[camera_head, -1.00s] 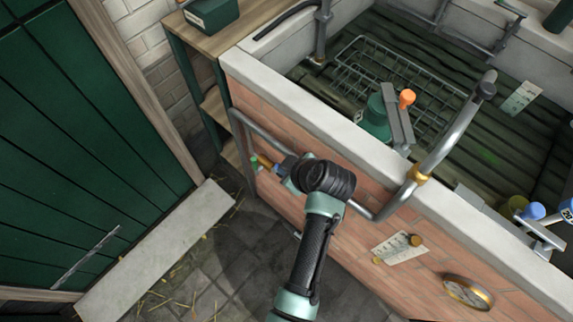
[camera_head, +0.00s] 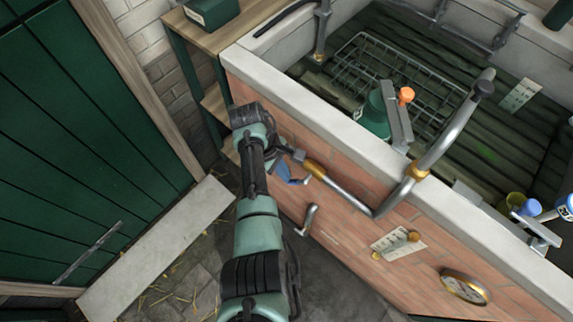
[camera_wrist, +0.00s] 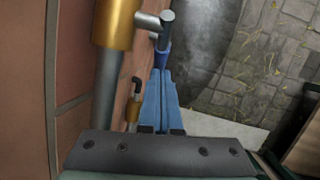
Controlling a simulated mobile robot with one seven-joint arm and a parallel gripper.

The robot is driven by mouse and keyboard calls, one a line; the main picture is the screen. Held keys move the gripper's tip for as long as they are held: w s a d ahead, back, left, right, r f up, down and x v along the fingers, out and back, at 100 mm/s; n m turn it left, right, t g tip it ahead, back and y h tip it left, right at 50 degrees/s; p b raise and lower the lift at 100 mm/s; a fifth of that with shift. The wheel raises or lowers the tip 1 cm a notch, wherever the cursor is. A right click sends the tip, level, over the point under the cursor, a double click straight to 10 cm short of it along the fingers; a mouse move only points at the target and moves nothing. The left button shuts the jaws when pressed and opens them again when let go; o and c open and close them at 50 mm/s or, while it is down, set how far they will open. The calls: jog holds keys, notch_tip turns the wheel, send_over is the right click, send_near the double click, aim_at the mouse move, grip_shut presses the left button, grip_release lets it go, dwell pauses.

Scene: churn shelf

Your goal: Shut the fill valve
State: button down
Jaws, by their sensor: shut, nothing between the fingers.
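The fill valve seems to be the brass fitting (camera_head: 315,168) on the grey pipe along the brick wall, with a short metal handle beside it. In the wrist view the brass fitting (camera_wrist: 115,22) is large at the top, with a metal stem and round-ended handle (camera_wrist: 167,19) to its right. My gripper (camera_head: 297,181) is beside the valve, on its left in the head view. Its blue fingers (camera_wrist: 161,72) are shut and empty, with their tips close to the handle. I cannot tell whether they touch it. My arm hides the pipe's left part in the head view.
The stone trough rim (camera_head: 300,97) runs above the brick wall. A bent metal handle (camera_head: 308,219) sticks out below the pipe. A tag (camera_head: 390,243) and round gauge (camera_head: 466,287) are farther right. A stone slab (camera_head: 155,250) lies on the floor at left.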

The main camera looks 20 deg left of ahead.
aim_at(290, 183)
jog(key=shift+s+d+f, duration=0.2)
jog(key=shift+d+f, duration=0.25)
jog(key=shift+f, duration=0.2)
jog(key=shift+s+d+f, duration=0.15)
jog(key=shift+d+f, duration=0.3)
jog(key=shift+f, duration=0.15)
jog(key=shift+d+f, duration=0.1)
dwell(0.4)
